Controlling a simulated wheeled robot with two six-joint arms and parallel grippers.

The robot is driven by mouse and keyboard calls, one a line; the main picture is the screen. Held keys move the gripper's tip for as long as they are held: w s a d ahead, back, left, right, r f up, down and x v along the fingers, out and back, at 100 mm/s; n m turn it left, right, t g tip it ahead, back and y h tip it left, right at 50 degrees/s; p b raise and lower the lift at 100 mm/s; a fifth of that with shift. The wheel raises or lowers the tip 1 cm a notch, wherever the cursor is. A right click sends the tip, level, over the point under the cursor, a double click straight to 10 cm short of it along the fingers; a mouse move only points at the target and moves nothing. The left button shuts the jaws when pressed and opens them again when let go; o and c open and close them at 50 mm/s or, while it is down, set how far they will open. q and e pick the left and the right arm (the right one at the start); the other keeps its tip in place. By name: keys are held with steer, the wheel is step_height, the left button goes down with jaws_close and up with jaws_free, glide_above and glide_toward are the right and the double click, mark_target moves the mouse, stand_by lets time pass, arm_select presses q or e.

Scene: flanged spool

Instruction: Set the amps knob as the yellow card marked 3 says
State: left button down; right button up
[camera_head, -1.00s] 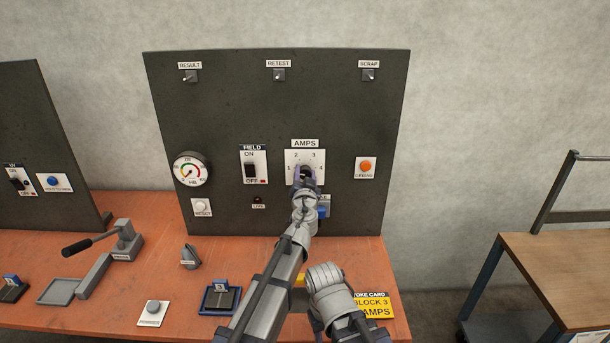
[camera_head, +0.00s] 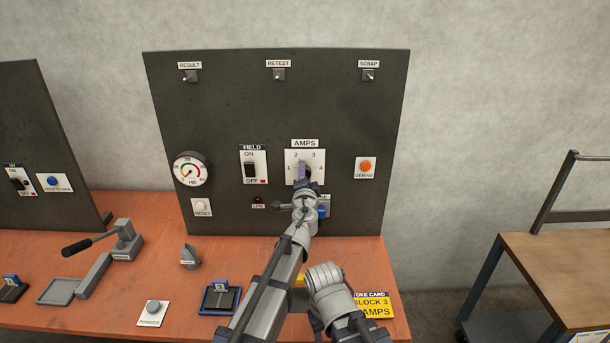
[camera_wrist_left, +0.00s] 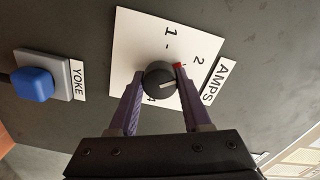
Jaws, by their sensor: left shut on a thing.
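The amps dial plate (camera_head: 291,157) is white with numbers 1 to 4, under the AMPS label on the dark panel. The round black amps knob (camera_wrist_left: 158,78) shows in the left wrist view with a white line pointing roughly toward the AMPS label; I cannot tell exactly which number it meets. My left gripper (camera_head: 303,173) is shut on the knob, one finger on each side. Its fingers hide part of the plate, including the 3 in the wrist view.
The blue YOKE button (camera_wrist_left: 33,84) is beside the dial. The FIELD switch (camera_head: 250,170), a gauge (camera_head: 189,170) and an orange button (camera_head: 366,166) share the panel.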

arm_select(q)
steer(key=shift+m, duration=0.6)
steer(key=shift+c, duration=1.8)
jaws_free()
steer(key=s, duration=0.7)
steer(key=shift+s, duration=0.4)
arm_select(e)
steer(key=shift+s+d, duration=0.6)
steer(key=shift+s, duration=0.25)
